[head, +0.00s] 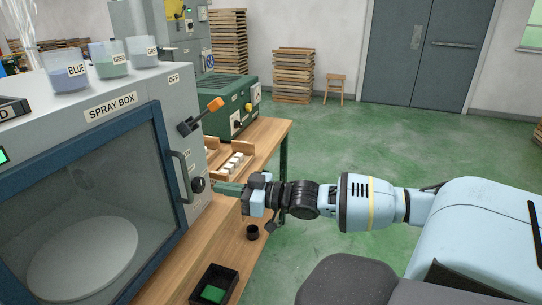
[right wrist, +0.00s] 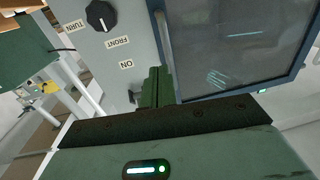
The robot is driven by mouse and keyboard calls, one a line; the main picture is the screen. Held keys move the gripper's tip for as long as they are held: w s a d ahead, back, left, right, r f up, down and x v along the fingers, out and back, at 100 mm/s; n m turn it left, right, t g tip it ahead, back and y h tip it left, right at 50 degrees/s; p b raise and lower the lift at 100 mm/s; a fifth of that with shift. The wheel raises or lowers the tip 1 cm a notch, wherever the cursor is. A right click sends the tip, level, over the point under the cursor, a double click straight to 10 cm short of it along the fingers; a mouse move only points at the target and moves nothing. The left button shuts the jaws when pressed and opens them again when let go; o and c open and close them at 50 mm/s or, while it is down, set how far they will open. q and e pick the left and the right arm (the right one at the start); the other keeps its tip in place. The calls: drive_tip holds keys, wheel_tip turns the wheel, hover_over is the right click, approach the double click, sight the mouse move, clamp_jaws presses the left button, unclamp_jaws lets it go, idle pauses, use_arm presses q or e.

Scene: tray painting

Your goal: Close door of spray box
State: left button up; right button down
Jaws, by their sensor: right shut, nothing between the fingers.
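The grey spray box (head: 125,85) stands on the bench at the left. Its blue-framed glass door (head: 168,150) covers the front, with a round white plate visible behind the glass. The door appears in or close to its frame; I cannot tell if a small gap remains. The dark door handle (head: 182,178) is at its right edge. My right gripper (head: 222,188) is shut and empty, just right of the handle and black knob. In the right wrist view its green fingers (right wrist: 155,88) point at the box front beside the door frame (right wrist: 168,50). My left gripper is out of view.
An orange-tipped lever (head: 200,116) sticks out near the OFF label. Cups of paint (head: 110,60) stand on the box. A tray of white blocks (head: 232,165) and a black bin (head: 214,284) are on the bench. Floor to the right is clear.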

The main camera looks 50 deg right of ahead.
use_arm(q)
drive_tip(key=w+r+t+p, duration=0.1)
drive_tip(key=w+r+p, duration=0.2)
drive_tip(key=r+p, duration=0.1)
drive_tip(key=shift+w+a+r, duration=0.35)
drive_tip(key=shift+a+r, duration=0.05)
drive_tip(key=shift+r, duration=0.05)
use_arm(e)
drive_tip(key=v, duration=0.8)
drive_tip(key=shift+d, duration=0.35)
drive_tip(key=shift+f, duration=0.1)
drive_tip(key=s+a+f+m+g+h, duration=0.25)
drive_tip(key=s+f, duration=0.45)
drive_tip(key=f, duration=0.6)
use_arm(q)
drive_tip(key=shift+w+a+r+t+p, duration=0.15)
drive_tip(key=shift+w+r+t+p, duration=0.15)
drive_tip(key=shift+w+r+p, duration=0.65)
use_arm(e)
drive_tip(key=s+a+f+g+h, duration=0.3)
drive_tip(key=s+a+f+g, duration=0.2)
drive_tip(key=s+a+f, duration=1.1)
drive_tip(key=s+a, duration=0.4)
drive_tip(key=shift+s+a+f+m, duration=0.25)
drive_tip(key=shift+f+m, duration=0.1)
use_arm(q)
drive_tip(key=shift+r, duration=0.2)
